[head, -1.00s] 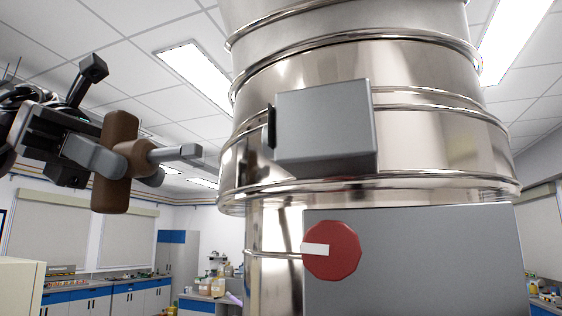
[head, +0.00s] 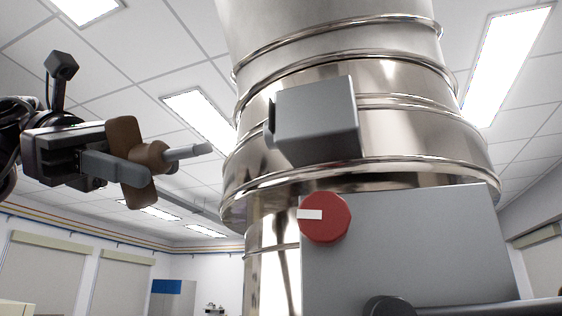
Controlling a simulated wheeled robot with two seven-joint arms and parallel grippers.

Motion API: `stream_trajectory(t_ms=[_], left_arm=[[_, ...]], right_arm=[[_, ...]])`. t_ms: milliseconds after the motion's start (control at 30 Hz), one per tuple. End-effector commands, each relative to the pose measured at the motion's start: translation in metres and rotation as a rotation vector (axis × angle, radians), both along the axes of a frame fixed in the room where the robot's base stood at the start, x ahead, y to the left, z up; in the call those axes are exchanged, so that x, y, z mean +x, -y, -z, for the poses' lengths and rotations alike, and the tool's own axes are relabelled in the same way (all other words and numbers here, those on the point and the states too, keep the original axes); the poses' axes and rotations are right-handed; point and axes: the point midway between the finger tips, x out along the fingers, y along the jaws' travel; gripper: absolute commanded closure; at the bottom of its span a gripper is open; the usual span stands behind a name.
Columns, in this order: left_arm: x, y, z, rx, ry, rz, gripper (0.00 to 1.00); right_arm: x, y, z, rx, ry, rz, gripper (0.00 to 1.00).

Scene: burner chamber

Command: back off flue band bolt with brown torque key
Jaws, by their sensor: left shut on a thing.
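My left gripper (head: 146,166) is shut on the brown torque key (head: 126,136) and holds it in the air left of the flue. The key has a brown cross handle, and its grey shaft (head: 185,152) points right toward the flue. A grey block (head: 318,120) sits on the band of the shiny metal flue (head: 410,135). A dark round piece (head: 270,123) on the block's left side may be the flue band bolt; it is seen nearly edge-on. The key tip appears apart from it, with a gap between. My right gripper is not in view.
Below the block is a grey cabinet (head: 410,245) with a red knob (head: 325,217) bearing a white mark. A dark rounded part (head: 390,306) and a bar show at the bottom right edge; I cannot tell what they are. The space left of the flue looks open.

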Motion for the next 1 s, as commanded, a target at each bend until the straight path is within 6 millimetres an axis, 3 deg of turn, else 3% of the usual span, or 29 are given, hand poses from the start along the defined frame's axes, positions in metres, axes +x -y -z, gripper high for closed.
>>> stream_trajectory(t_ms=[500, 1000], left_arm=[[0.0000, 0.0000, 0.0010, -0.028, 0.074, -0.001, 1.00], [0.0000, -0.0002, -0.0014, -0.029, 0.078, -0.001, 1.00]], right_arm=[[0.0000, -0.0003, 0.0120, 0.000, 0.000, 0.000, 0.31], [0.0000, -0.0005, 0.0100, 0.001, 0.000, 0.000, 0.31]])
